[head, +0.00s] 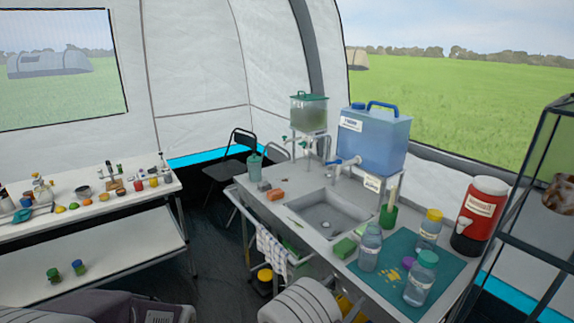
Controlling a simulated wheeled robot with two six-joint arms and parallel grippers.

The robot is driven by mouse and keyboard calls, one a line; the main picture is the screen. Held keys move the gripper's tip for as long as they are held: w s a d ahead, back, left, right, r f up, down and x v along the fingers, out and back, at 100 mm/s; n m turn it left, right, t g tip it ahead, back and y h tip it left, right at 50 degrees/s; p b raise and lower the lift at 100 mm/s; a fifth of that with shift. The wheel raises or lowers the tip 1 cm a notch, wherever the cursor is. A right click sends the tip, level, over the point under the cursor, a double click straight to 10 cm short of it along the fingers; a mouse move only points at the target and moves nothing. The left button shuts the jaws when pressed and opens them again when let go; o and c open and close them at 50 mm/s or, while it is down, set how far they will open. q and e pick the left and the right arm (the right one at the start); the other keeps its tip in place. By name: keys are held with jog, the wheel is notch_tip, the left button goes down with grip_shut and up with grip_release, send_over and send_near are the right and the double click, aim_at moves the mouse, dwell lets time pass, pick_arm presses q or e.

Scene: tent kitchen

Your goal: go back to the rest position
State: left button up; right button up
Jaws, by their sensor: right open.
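My right gripper (302,302) is at the bottom edge, low in front of the sink counter. It is open, its fingers are mostly hidden, and I see nothing held in it. My left gripper is not in view. The counter (285,207) with the sink (328,214) stands ahead to the right, its near edge just beyond the right gripper.
Jars (370,248) stand on a teal mat (400,296) near a red drink cooler (480,215). A blue water container (374,140) stands behind the sink. A white table (100,206) with small items is at left. Dark floor (215,270) lies open between.

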jog(key=s+d+r+m+g+h+p, duration=0.25)
jog(key=d+r+m+g, duration=0.45)
jog(key=d, duration=0.5)
jog(key=s+d+r+m+g, duration=0.2)
jog(key=s+d+m+g, duration=0.3)
jog(key=s+d, duration=0.2)
jog(key=s+a+f+m+g+y+p, duration=0.1)
jog(key=s+f+m+g+y, duration=0.1)
jog(key=s+f+m+y, duration=0.3)
jog(key=s+a+f+m+g+y+p, duration=0.1)
jog(key=s+m+g+y, duration=0.15)
jog(key=s, duration=0.45)
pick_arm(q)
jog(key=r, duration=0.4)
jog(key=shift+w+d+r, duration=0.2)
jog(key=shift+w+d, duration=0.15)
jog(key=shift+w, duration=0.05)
pick_arm(e)
jog(key=w+a+f+m+t+y, duration=0.2)
jog(key=a+m+y, duration=0.1)
jog(key=a, duration=0.3)
jog(key=w+a+f+m+t+y, duration=0.2)
jog(key=a+m+y, duration=0.2)
jog(key=a, duration=0.2)
jog(key=shift+w+a+m+y, duration=0.15)
jog(key=shift+a+m+y, duration=0.1)
jog(key=shift+m+y, duration=0.1)
